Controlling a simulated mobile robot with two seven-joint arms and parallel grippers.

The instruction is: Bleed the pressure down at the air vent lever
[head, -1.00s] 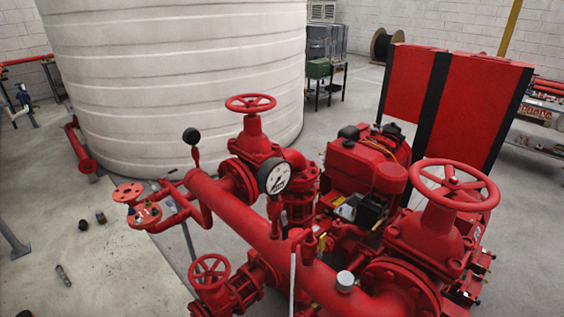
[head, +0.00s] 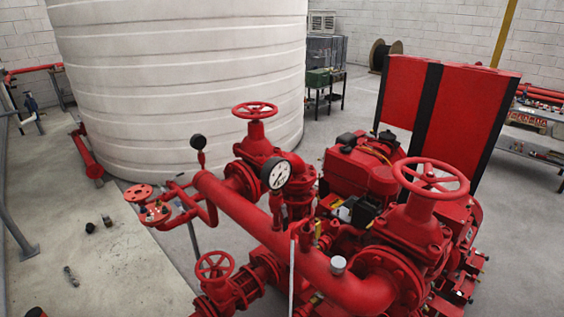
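The red pumpset's thick main pipe (head: 258,230) runs from the left middle toward the lower right. A small fitting with a grey cap (head: 338,264) stands on top of the pipe near its right end. A short red fitting (head: 305,235) stands beside a thin pale upright rod (head: 292,275) at the pipe's middle. I cannot tell which small part is the air vent lever. A white-faced pressure gauge (head: 275,175) stands above the pipe, and a smaller dark gauge (head: 198,142) is further left. Neither of my grippers is in view.
Red handwheels stand at the right (head: 431,178), the back (head: 255,110) and the lower left (head: 214,265). A large white tank (head: 180,80) fills the back left. Red cabinets (head: 450,100) stand behind the engine. Small loose parts (head: 71,276) lie on the left floor, which is otherwise mostly open.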

